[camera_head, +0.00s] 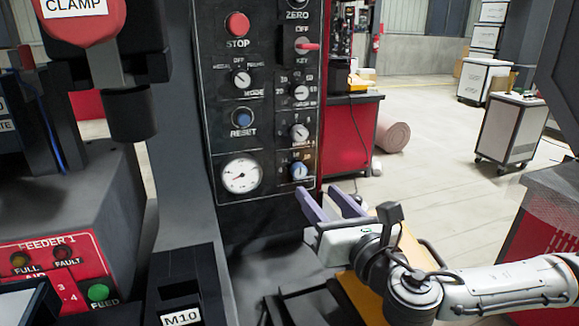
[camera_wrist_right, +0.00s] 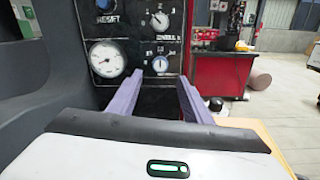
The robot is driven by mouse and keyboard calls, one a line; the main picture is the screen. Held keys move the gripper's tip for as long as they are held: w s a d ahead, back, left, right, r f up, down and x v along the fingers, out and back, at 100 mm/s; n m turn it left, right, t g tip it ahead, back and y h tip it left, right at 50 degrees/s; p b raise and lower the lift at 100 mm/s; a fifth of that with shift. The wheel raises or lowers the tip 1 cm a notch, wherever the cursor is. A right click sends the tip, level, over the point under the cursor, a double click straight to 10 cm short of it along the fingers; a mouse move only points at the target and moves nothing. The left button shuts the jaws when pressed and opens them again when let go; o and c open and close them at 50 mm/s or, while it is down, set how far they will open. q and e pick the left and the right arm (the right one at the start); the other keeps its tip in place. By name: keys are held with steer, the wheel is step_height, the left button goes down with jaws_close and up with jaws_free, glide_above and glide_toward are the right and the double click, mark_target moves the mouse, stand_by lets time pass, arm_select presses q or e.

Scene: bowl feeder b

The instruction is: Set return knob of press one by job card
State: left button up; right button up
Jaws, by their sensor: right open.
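The press's black control panel (camera_head: 271,120) faces me with several knobs. I cannot read which label says return. I cannot make out a job card. My left gripper is out of view.
The red STOP button (camera_head: 237,24) and blue RESET button (camera_head: 242,119) are higher up. Feeder 1's red panel (camera_head: 52,275) is at lower left. A red cabinet (camera_head: 352,133) and open floor lie behind right.

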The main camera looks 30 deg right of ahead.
mark_target(300, 173)
steer(key=p+x, duration=0.1)
steer(key=x, duration=0.7)
steer(key=shift+r, duration=0.1)
steer(key=shift+w+d, duration=0.1)
steer(key=shift+w, duration=0.5)
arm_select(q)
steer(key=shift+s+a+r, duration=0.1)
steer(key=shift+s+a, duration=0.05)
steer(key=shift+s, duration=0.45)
